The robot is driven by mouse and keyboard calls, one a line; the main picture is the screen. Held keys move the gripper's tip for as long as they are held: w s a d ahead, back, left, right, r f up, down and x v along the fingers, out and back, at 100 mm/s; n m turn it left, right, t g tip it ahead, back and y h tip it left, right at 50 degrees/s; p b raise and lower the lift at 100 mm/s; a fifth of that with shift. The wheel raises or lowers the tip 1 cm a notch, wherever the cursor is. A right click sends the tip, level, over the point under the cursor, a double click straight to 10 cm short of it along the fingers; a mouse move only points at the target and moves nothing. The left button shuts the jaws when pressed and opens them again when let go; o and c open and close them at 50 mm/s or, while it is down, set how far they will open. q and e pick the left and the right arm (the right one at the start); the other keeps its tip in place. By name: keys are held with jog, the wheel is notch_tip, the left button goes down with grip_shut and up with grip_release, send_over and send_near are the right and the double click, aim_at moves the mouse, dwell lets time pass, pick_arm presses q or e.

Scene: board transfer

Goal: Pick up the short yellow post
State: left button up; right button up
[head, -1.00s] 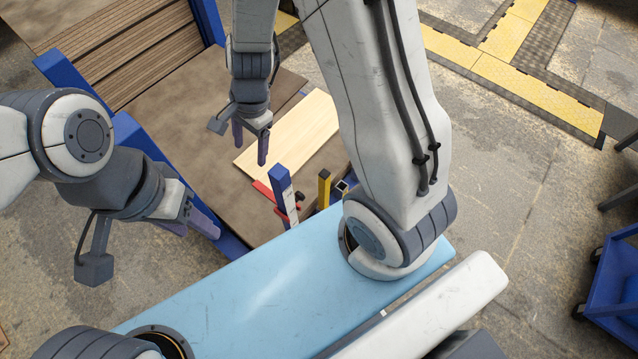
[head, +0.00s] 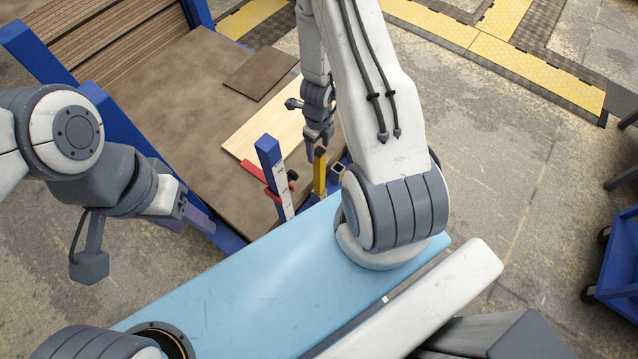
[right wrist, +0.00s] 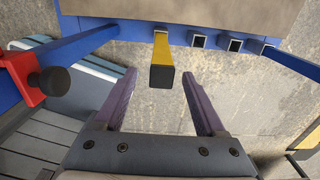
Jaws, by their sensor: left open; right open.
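The short yellow post (head: 319,177) stands upright at the near edge of the cart, with a dark cap on top. In the right wrist view the yellow post (right wrist: 161,54) stands in a socket on the blue rail, its dark top between my fingers. My right gripper (head: 318,150) is open at the post's top; in its wrist view (right wrist: 162,98) there is a gap on both sides of the post. My left gripper (head: 208,222) is open and empty, left of the cart's blue frame, well away from the post.
A blue post (head: 268,158) with a red clamp (head: 255,170) stands left of the yellow post. Empty square sockets (right wrist: 235,45) line the blue rail to its right. A pale board (head: 265,126) and a brown board (head: 260,72) lie on the cart deck.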

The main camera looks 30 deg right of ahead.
aim_at(320, 163)
jog(key=shift+d+f+b, duration=0.15)
jog(key=shift+f+b, duration=2.5)
jog(key=shift+f, duration=0.35)
jog(key=shift+r, duration=0.1)
grip_shut()
